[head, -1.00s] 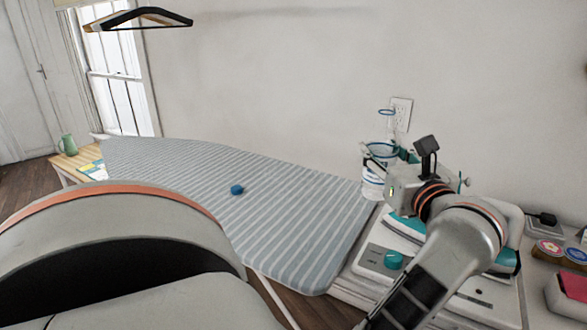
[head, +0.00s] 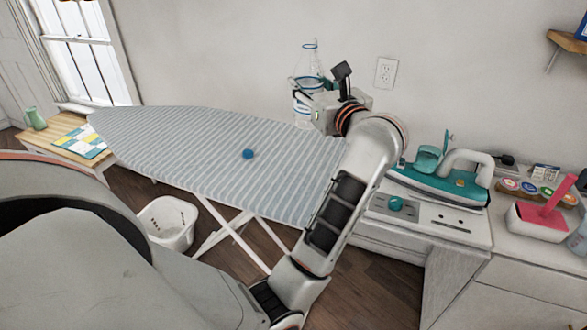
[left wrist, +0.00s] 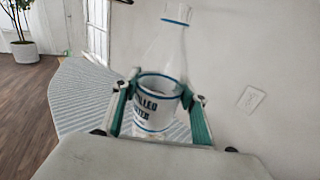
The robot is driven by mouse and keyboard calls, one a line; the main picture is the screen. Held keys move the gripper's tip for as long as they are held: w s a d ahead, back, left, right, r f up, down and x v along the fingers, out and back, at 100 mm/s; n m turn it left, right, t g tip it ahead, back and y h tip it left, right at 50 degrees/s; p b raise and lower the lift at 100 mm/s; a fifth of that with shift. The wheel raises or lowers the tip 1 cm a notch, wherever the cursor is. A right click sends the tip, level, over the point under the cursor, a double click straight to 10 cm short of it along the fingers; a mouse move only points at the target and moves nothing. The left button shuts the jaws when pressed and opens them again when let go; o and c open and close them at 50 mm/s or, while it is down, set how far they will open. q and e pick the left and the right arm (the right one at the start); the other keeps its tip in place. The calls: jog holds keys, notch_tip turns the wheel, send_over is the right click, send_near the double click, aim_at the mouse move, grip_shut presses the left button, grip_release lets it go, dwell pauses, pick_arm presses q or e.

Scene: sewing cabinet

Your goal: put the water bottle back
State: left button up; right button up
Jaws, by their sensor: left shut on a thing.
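The water bottle (head: 311,58) is clear, with a white label, blue bands and a blue ring at its neck. My left gripper (head: 307,86) is shut around its labelled lower part, at the far right edge of the ironing board in the head view. The bottle stands about upright. In the left wrist view, the bottle (left wrist: 158,103) sits between the two green-padded fingers of my gripper (left wrist: 160,95), and the label reads partly "WATER". My right gripper is not in view.
The striped ironing board (head: 200,150) bears a small blue round object (head: 248,154). A teal iron (head: 440,183) rests on its white station (head: 430,215) at right. A pink thing in a pot (head: 540,218) stands farther right. A white basket (head: 167,224) is on the floor.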

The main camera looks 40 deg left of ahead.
aim_at(309, 123)
pick_arm(q)
notch_tip(309, 123, down, 10)
jog(key=b, duration=0.6)
jog(key=shift+w, duration=0.1)
notch_tip(309, 123, down, 10)
jog(key=b, duration=0.5)
jog(key=shift+r+b, duration=0.15)
jog(key=shift+b, duration=0.15)
jog(key=o, duration=1.4)
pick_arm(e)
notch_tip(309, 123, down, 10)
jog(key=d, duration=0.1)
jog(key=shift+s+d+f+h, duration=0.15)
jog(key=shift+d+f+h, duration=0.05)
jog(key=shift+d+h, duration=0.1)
